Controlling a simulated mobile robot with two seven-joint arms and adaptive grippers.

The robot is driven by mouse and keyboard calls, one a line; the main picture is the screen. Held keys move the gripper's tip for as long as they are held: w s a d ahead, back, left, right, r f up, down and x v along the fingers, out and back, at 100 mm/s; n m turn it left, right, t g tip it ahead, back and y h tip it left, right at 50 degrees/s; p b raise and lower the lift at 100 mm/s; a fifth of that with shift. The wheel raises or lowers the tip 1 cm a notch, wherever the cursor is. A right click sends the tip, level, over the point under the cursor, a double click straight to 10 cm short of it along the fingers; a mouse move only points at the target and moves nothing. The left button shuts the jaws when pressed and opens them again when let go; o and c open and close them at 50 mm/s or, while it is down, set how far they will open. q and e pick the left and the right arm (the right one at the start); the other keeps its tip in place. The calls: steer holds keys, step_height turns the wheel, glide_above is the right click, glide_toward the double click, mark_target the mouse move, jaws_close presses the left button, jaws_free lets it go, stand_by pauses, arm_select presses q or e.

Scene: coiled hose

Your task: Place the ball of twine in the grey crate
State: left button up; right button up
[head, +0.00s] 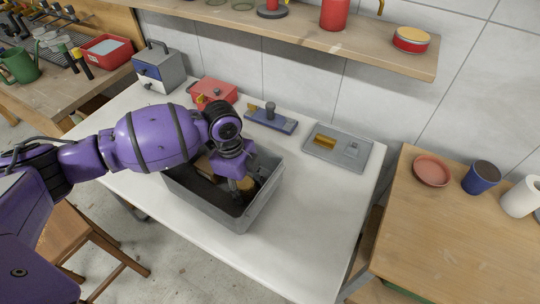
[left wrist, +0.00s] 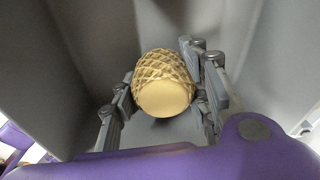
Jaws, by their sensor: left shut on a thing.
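The ball of twine (left wrist: 165,84) is tan with a criss-cross wound surface and a smooth pale end. In the left wrist view it sits between the two fingers of my left gripper (left wrist: 165,92), which is shut on it. In the head view the twine (head: 245,184) shows partly at the gripper, inside the grey crate (head: 240,217). The crate stands on the white table, and its grey walls surround the twine in the wrist view. My left gripper (head: 240,178) points down into the crate. I cannot tell whether the twine touches the crate floor. My right gripper is not in view.
A brown item (head: 204,166) shows partly in the crate behind my arm. Behind the crate are a red box (head: 212,91), a blue tray (head: 271,121) and a grey tray (head: 337,148). The table's front right is clear. A wooden shelf (head: 300,32) hangs above.

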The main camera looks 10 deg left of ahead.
arm_select(q)
steer(key=shift+f, duration=0.2)
steer(key=o, duration=1.2)
steer(key=r, duration=0.4)
steer(key=a+r, duration=0.1)
steer(key=r, duration=0.7)
steer(key=shift+w+a+r+p, duration=0.15)
steer(key=shift+a+p, duration=0.05)
steer(key=shift+p, duration=0.1)
